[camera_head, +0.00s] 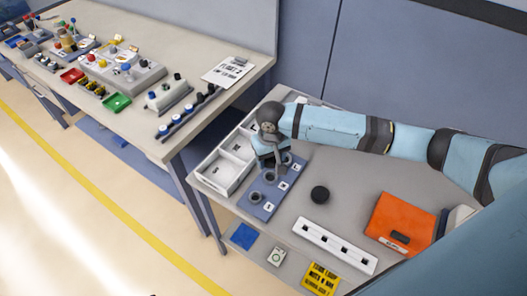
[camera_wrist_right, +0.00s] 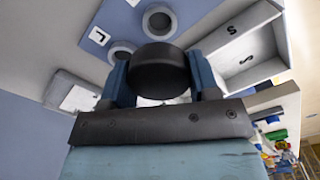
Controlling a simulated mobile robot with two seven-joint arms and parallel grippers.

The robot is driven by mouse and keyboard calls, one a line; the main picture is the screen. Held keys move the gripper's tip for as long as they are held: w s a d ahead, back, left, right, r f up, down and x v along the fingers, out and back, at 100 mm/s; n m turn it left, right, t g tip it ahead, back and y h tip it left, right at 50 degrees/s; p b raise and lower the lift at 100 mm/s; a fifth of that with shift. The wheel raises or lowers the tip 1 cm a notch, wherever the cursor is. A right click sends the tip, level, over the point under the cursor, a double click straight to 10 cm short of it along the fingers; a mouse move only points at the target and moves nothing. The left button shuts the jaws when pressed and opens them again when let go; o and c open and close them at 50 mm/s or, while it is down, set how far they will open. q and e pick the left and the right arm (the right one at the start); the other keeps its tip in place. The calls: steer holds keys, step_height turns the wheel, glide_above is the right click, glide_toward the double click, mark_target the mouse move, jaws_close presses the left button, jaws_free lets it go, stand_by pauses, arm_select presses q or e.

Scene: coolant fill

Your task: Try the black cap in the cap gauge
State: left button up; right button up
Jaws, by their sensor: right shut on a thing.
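The cap gauge (camera_head: 258,207) is a blue block with a row of grey rings and white letter labels, on the right-hand table. My right gripper (camera_head: 277,166) is over its far end. In the right wrist view, my right gripper (camera_wrist_right: 160,78) is shut on a black cap (camera_wrist_right: 160,72), a short round disc held between the two blue fingers. Two gauge rings (camera_wrist_right: 122,52) show beyond the cap, one beside the label L. I cannot tell whether the cap touches a ring. In the head view the held cap is hidden by the gripper. My left gripper is not in view.
A white tray (camera_head: 222,172) with lettered compartments stands left of the gauge. A black round object (camera_head: 320,194) lies to the right. A white strip with dark holes (camera_head: 333,246) and an orange case (camera_head: 400,222) are nearer. Another table (camera_head: 140,125) at left holds several small parts.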

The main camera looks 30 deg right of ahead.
mark_target(270, 178)
steer(key=shift+r+p, duration=0.25)
steer(key=shift+p, duration=0.65)
step_height(270, 178, down, 4)
steer(key=shift+r+b, duration=0.1)
steer(key=shift+b, duration=0.4)
steer(key=shift+f, duration=1)
steer(key=shift+p, duration=1.05)
steer(key=shift+f+b, duration=0.35)
steer(key=shift+f, duration=0.9)
stand_by(0.3)
steer(key=o, duration=1.1)
steer(key=shift+c, duration=0.2)
